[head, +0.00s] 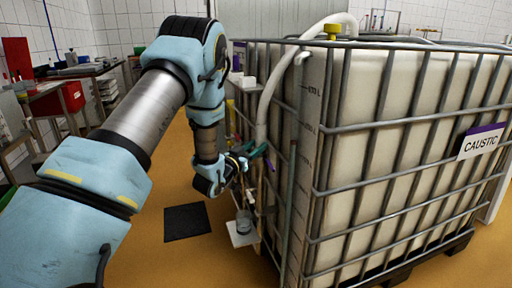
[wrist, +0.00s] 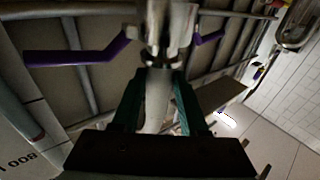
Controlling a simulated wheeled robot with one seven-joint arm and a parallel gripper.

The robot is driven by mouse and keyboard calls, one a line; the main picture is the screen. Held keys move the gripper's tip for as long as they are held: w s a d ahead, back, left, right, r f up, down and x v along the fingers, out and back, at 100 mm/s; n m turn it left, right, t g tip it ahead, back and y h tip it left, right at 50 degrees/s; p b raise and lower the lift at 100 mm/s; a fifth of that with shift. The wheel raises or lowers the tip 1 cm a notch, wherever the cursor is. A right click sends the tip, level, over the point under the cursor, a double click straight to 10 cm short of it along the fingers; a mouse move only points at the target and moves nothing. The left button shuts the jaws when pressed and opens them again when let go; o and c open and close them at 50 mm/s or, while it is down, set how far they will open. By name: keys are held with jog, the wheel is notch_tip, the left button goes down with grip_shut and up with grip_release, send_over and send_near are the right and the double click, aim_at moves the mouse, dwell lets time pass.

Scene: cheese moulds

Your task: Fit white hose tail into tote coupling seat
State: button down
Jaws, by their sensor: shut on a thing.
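The white hose (head: 266,105) arches over the top corner of the caged tote (head: 375,120) and hangs down its near side to my gripper (head: 258,155). In the wrist view my gripper (wrist: 159,78) has its green fingers shut on the white hose tail (wrist: 156,100), which runs between them. Just beyond the fingertips is a pale metallic coupling seat (wrist: 166,28) with a purple lever (wrist: 85,52) out to the left and another at the right. The tail's end lies close to the seat, but the join is dark and I cannot tell whether they touch.
Tote cage bars stand close beside my gripper. A clear vessel (head: 244,222) sits on a white plate (head: 242,235) below it. A dark mat (head: 187,222) lies on the open orange floor. A bench with a red box (head: 62,98) stands at the left.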

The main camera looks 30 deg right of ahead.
jog(key=shift+f+b, duration=0.6)
jog(key=shift+f, duration=0.15)
jog(key=shift+c, duration=1.8)
grip_release()
jog(key=shift+a, duration=0.1)
jog(key=b+v, duration=0.1)
jog(key=v, duration=0.9)
jog(key=shift+s+a+b, duration=0.25)
jog(key=shift+b, duration=0.05)
